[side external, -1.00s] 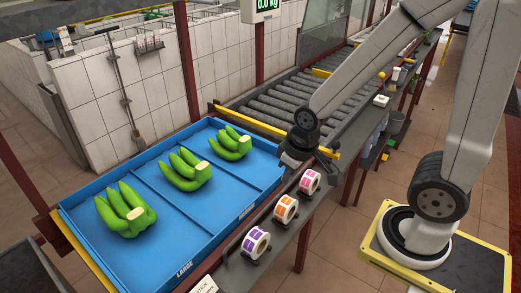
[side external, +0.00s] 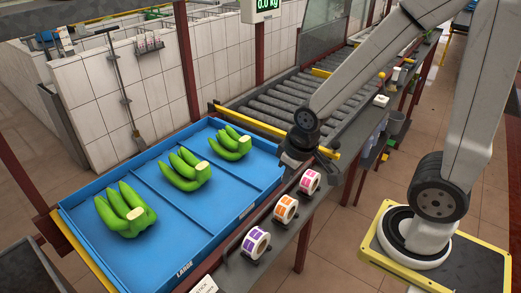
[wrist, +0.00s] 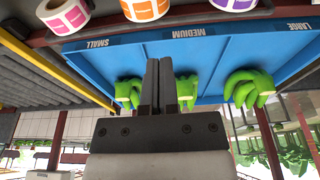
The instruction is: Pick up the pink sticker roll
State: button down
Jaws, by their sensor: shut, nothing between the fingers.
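The pink sticker roll (side external: 310,180) stands on a holder on the grey ledge beside the blue tray, the farthest of three rolls in a row. In the wrist view it shows at the top left (wrist: 63,14), partly cut off by the frame. My gripper (wrist: 158,62) is shut and empty, its two dark fingers side by side in the wrist view. In the side view my gripper (side external: 290,163) is near the tray's far right corner, apart from the pink roll and a little beyond it. Its fingertips are hard to make out there.
An orange roll (side external: 286,208) and a purple roll (side external: 255,243) stand on the same ledge. The blue tray (side external: 205,238) holds three green banana bunches, one per compartment. A roller conveyor (side external: 290,95) with a yellow rail lies behind my gripper.

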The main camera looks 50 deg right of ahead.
jog(key=c, duration=0.6)
grip_release()
jog(key=shift+o, duration=0.2)
jog(key=m+g, duration=0.2)
jog(key=m, duration=1.5)
send_over(312, 173)
jog(key=a, duration=0.1)
notch_tip(312, 173, down, 3)
jog(key=shift+w+a+f, duration=0.1)
jog(key=shift+f, duration=0.05)
jog(key=shift+d+f+m+g, duration=0.2)
jog(key=shift+d+m+g, duration=0.1)
jog(key=shift+d+m, duration=0.25)
jog(key=shift+f, duration=1.3)
